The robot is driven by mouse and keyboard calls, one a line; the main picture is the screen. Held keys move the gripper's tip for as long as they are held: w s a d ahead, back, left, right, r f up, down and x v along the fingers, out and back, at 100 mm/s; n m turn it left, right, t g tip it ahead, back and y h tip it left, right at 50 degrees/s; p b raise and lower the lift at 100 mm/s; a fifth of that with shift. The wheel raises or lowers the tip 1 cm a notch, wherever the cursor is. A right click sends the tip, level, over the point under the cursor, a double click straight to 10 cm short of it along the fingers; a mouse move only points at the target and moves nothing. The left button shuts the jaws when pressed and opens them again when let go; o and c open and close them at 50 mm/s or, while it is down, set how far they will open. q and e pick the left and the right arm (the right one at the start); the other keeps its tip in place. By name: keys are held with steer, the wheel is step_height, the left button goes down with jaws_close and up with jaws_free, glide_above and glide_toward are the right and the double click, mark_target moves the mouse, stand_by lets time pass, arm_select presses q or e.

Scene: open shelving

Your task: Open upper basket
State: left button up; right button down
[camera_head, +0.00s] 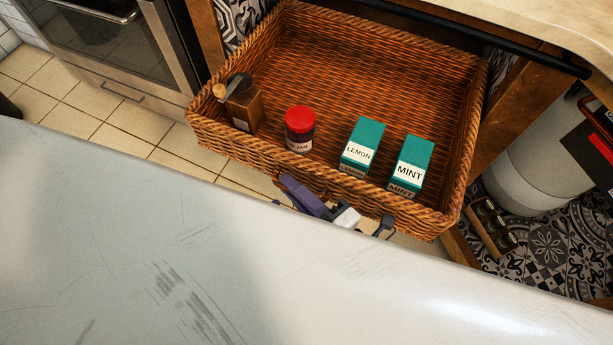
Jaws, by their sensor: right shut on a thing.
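The brown wicker basket (330,35) sits pulled out from under the counter, tilted in the picture, with its open top and inside in view. My right gripper (343,212), purple, white and dark, is at the outside of the basket's front wall, below the rim. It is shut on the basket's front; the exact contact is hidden. My left gripper is not in view.
The basket holds a brown grinder (243,103), a red-lidded jam jar (300,130), a lemon box (362,147) and a mint box (411,165). An oven (105,45) stands left. A pale, scratched surface (220,260) fills the foreground. A white cylinder (535,170) stands right.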

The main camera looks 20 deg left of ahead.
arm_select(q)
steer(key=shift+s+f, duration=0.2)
arm_select(e)
steer(key=shift+s+f, duration=0.1)
steer(key=shift+s, duration=0.05)
steer(key=c, duration=1.8)
jaws_free()
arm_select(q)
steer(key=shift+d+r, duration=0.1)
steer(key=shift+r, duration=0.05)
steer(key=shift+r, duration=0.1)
arm_select(e)
steer(key=shift+d, duration=0.1)
